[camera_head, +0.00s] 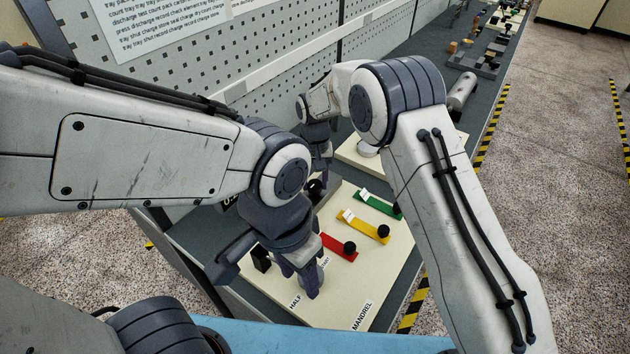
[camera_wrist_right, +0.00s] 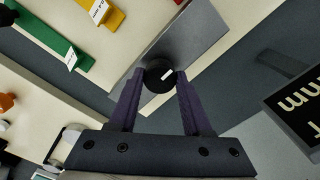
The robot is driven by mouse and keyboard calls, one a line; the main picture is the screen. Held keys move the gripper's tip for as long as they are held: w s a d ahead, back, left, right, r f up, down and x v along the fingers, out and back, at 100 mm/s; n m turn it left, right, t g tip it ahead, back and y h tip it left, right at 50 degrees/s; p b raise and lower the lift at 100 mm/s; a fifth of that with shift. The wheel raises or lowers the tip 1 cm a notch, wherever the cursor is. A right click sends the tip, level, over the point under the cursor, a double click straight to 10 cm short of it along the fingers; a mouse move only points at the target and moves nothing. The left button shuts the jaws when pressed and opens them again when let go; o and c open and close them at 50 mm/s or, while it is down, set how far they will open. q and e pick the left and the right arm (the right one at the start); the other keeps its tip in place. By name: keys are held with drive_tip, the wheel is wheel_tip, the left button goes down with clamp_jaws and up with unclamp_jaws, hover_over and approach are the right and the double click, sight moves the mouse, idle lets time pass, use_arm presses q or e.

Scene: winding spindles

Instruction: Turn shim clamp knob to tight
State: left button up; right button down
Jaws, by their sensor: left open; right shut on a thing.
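In the right wrist view a round black knob (camera_wrist_right: 157,80) with a white pointer mark sits against a grey plate (camera_wrist_right: 200,40). My right gripper (camera_wrist_right: 159,76) is shut on this knob, with one purple finger on each side. In the head view my right gripper (camera_head: 319,168) is partly hidden behind my left arm, and a dark knob (camera_head: 315,189) shows just below it. My left gripper (camera_head: 298,281) is open and points down over the cream board (camera_head: 345,290), close to the "HALF" label. I cannot read a "tight" mark near the knob.
Red (camera_head: 334,245), yellow (camera_head: 360,225) and green (camera_head: 376,204) bars with black knobs lie on the board. A small black block (camera_head: 261,259) stands left of my left gripper. A dark sign with pale letters (camera_wrist_right: 300,103) is at the right in the wrist view. A perforated wall rises behind.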

sight(315, 184)
drive_tip(key=shift+r, duration=0.1)
drive_tip(key=shift+c, duration=1.7)
unclamp_jaws()
drive_tip(key=shift+r, duration=0.4)
wheel_tip(315, 184, up, 10)
drive_tip(key=b, duration=0.2)
drive_tip(key=shift+f, duration=0.2)
